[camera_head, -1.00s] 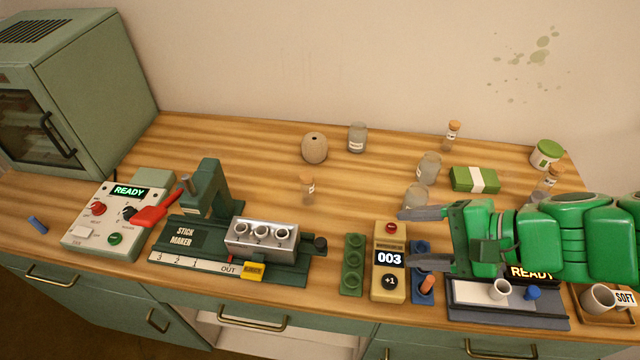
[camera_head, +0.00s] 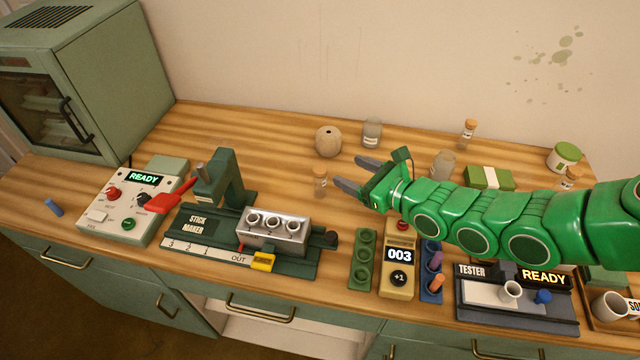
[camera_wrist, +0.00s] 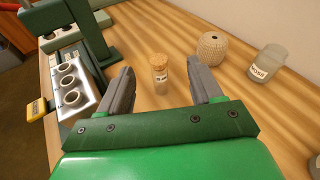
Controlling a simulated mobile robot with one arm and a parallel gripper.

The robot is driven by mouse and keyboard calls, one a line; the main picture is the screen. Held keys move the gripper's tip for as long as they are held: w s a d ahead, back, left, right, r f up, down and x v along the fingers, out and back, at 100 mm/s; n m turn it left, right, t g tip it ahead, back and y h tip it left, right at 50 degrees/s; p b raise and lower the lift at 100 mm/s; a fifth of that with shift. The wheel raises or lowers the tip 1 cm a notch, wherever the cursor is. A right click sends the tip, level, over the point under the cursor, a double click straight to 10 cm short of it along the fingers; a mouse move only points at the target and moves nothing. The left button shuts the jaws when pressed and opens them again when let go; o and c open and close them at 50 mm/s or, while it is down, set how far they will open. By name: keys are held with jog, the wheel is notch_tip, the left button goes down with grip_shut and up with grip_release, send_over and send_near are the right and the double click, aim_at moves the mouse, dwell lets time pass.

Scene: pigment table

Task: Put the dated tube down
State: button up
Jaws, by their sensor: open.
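A small clear corked vial (camera_head: 320,183) with a white label stands upright on the table, right of the stick maker. It also shows in the wrist view (camera_wrist: 160,76), ahead of and between my spread fingers. I cannot read a date on its label. My gripper (camera_head: 351,172) is open and empty, with its fingers reaching toward the vial from the right and a gap left in the head view. No tube is in its grasp. Other corked vials stand at the back (camera_head: 468,134) and at the right (camera_head: 570,178).
The stick maker (camera_head: 185,225) with its metal block (camera_head: 274,231) lies left of the vial. A woven pot (camera_head: 328,142) and a jar (camera_head: 372,133) stand behind.

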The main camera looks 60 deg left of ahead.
aim_at(324, 172)
jog(key=shift+m, duration=0.8)
jog(key=shift+s+a+f, duration=0.35)
jog(key=shift+a+f, duration=0.6)
jog(key=shift+a, duration=0.45)
jog(key=shift+s+a+f, duration=0.4)
jog(key=shift+a+f, duration=0.5)
jog(key=shift+a, duration=0.45)
jog(key=shift+s+a+f, duration=0.35)
jog(key=shift+a+f, duration=0.6)
jog(key=shift+a, duration=0.45)
grip_shut()
